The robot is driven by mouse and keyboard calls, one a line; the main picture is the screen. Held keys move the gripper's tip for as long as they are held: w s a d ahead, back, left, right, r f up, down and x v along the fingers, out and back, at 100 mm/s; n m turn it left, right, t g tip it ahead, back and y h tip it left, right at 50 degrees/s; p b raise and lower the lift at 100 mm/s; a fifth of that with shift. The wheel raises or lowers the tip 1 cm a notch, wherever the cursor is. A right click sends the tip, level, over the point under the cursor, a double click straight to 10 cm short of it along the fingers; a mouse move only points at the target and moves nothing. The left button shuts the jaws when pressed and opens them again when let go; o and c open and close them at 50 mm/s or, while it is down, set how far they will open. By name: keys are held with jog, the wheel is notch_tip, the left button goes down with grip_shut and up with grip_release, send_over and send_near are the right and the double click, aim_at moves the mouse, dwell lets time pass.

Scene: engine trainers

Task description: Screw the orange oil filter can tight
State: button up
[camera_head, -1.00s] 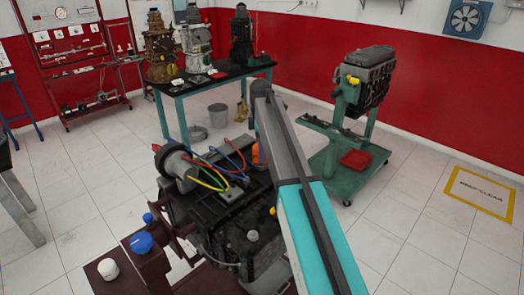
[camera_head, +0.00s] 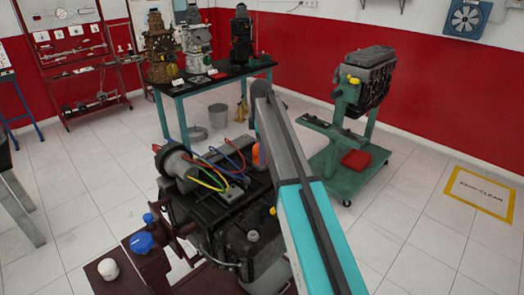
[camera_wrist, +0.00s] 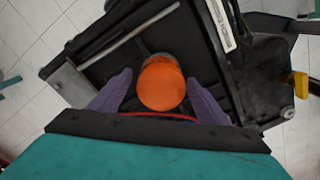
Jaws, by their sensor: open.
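The orange oil filter can (camera_wrist: 162,84) sits upright on the dark engine in the wrist view, seen from above. A small part of the can (camera_head: 256,153) also shows in the head view, beside my arm. My gripper (camera_wrist: 158,82) is open, with one purple finger to the left of the can and one to the right. Gaps show between the fingers and the can. The can's lower end and its seat on the engine are hidden in both views.
The engine (camera_head: 215,205) carries blue, yellow and red cables close to the can. A dipstick-like yellow part (camera_wrist: 298,85) stands at the right in the wrist view. A second engine on a green stand (camera_head: 345,130) is to the right.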

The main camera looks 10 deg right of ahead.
notch_tip(320, 180, up, 14)
jog(key=b, duration=0.5)
dwell(0.6)
jog(key=n, duration=0.2)
jog(key=n+p, duration=0.1)
jog(key=n, duration=0.1)
jog(key=shift+s+d+f+n, duration=0.1)
jog(key=shift+d+f+n, duration=0.05)
jog(key=shift+n, duration=0.15)
jog(key=shift+f, duration=0.1)
dwell(0.5)
jog(key=shift+f+p, duration=2.85)
jog(key=shift+f, duration=3.95)
jog(key=c, duration=1.1)
